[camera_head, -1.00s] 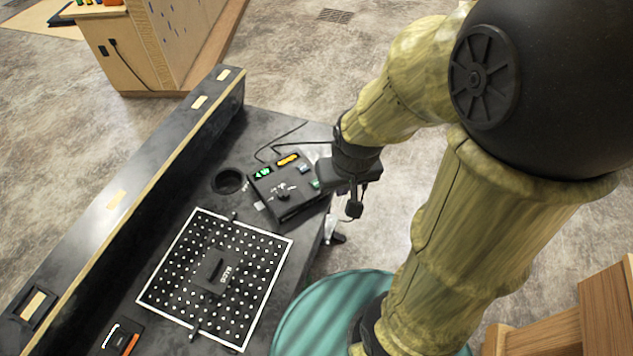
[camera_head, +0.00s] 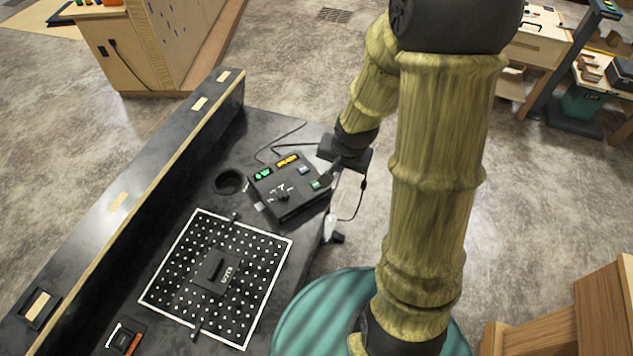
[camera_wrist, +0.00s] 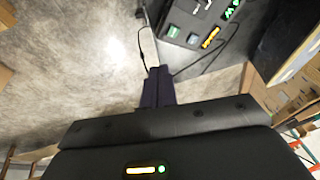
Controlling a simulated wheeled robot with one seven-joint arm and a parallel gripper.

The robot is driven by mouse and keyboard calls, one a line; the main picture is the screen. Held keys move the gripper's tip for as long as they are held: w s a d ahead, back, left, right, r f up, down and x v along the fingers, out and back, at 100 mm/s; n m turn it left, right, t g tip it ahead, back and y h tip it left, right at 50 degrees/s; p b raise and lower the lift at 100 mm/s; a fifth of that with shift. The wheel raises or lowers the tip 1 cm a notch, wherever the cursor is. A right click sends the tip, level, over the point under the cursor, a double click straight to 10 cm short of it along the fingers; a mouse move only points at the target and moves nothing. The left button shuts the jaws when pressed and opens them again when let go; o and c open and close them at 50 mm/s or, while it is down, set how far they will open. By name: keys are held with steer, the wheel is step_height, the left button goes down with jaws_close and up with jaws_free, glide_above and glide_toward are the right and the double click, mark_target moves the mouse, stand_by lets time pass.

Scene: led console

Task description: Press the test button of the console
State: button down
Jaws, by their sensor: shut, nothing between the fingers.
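The console (camera_head: 288,207) is a black box on the dark bench, with a green lit display (camera_head: 263,175), an orange lit display (camera_head: 287,161), a knob (camera_head: 283,197) and two buttons. One button is pale blue (camera_head: 304,170), the other green (camera_head: 316,184); their labels are too small to read. In the wrist view the console's panel (camera_wrist: 194,20) is at the top, with the green button (camera_wrist: 173,31) nearest my fingers. My gripper (camera_head: 327,178) is shut and empty, just right of the green button. Its dark fingers (camera_wrist: 158,70) point towards the console; whether they touch it cannot be told.
A perforated white-bordered plate (camera_head: 262,290) with a black block (camera_head: 214,272) lies in front of the console. A round hole (camera_head: 228,182) is to its left. A long raised ledge (camera_head: 150,190) runs along the bench's left. A cable hangs by my wrist.

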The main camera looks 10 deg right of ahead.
steer(key=w+f+m+t+y, duration=0.1)
steer(key=w+f+m+y, duration=0.1)
steer(key=w+f+m, duration=0.25)
steer(key=m+t+y+p, duration=0.2)
steer(key=m+y, duration=0.2)
steer(key=m, duration=0.4)
glide_above(319, 185)
step_height(319, 185, down, 5)
steer(key=shift+s+d+r, duration=0.1)
steer(key=shift+r, duration=0.1)
step_height(319, 185, down, 6)
steer(key=b, duration=0.8)
steer(key=shift+f, duration=0.15)
steer(key=shift+f+b, duration=0.5)
steer(key=shift+f, duration=0.75)
steer(key=shift+f, duration=0.1)
steer(key=shift+f, duration=0.3)
